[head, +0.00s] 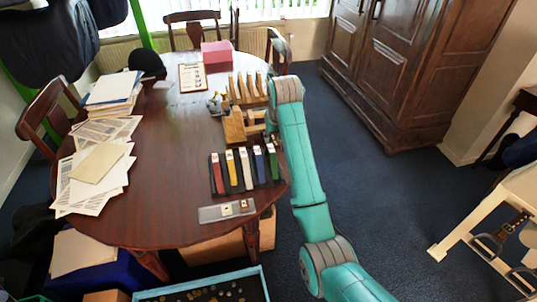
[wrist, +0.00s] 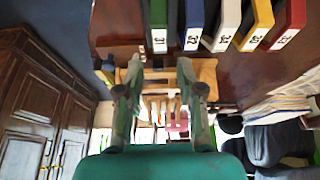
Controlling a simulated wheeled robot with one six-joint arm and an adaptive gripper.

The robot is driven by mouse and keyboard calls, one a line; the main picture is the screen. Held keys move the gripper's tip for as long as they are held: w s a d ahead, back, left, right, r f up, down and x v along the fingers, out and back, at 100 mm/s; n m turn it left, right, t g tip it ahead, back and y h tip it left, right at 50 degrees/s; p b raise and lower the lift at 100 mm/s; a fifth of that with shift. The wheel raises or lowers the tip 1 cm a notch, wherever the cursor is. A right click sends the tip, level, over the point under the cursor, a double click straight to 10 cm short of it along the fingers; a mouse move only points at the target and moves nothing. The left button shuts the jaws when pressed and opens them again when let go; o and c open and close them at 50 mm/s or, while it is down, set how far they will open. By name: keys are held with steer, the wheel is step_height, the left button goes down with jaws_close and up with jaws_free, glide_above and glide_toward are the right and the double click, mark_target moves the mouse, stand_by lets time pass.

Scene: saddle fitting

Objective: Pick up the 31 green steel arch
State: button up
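The green steel arch (wrist: 158,26), labelled 31, stands at the end of a row of coloured arches at the top of the wrist view. In the head view the green arch (head: 273,163) is at the right end of the row, near the table edge, beside my arm. My gripper (wrist: 159,72) is open and empty in the wrist view, fingers pointing toward the row, apart from the green arch. In the head view my gripper is mostly hidden behind my teal arm.
Blue (wrist: 194,24), white, yellow and red arches stand beside the green one. A wooden frame (head: 235,127) and upright wooden pieces stand farther back on the table. A grey plate (head: 212,214) lies in front. Papers cover the left side; the table (head: 165,165) middle is clear.

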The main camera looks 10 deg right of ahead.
mark_target(271, 148)
steer(key=x, duration=1)
steer(key=shift+w+f, duration=0.2)
steer(key=shift+f, duration=0.1)
jaws_close()
